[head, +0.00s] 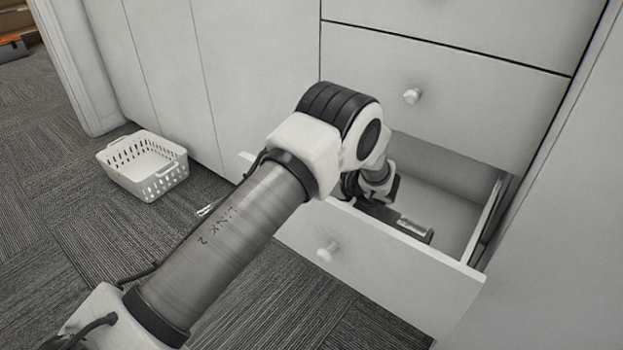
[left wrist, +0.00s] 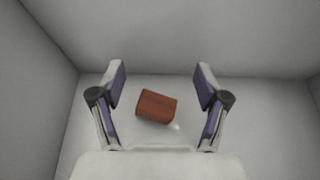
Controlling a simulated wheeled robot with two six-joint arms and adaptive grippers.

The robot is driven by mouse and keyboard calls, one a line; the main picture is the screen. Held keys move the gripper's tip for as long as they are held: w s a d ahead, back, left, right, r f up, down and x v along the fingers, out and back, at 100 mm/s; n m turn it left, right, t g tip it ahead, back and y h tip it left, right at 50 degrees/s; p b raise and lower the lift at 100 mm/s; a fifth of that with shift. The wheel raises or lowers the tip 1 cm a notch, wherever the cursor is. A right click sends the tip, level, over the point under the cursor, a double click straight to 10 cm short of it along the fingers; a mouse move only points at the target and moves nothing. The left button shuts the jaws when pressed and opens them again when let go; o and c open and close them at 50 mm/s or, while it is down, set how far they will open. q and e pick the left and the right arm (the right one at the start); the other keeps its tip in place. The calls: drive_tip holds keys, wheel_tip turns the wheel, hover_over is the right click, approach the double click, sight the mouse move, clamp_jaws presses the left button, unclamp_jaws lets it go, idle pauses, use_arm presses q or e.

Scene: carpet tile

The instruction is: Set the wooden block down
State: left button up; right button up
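The wooden block (left wrist: 157,106) is reddish brown and shows in the left wrist view, inside the drawer, where it appears to lie on the pale floor. My left gripper (left wrist: 160,84) is open, with one finger on each side of the block and a clear gap on both sides. In the head view my left arm reaches down into the open bottom drawer (head: 375,266), and the block is hidden there. My right gripper is in neither view.
The drawer walls stand close around my left gripper. A closed drawer with a round knob (head: 411,96) is above. A white basket (head: 143,165) stands on the grey carpet to the left. The carpet in front of the drawer is mostly clear.

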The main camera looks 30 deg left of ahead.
use_arm(q)
drive_tip(key=shift+r, duration=0.1)
drive_tip(key=shift+r+p, duration=0.35)
drive_tip(key=shift+p, duration=0.1)
drive_tip(key=shift+d+r+p, duration=0.15)
drive_tip(key=shift+r+p, duration=0.3)
drive_tip(key=shift+r, duration=0.05)
drive_tip(key=w+p+v, duration=0.1)
drive_tip(key=p+v, duration=0.2)
drive_tip(key=v, duration=0.8)
drive_tip(key=shift+s+d, duration=0.3)
drive_tip(key=shift+s, duration=0.2)
drive_tip(key=shift+f, duration=0.1)
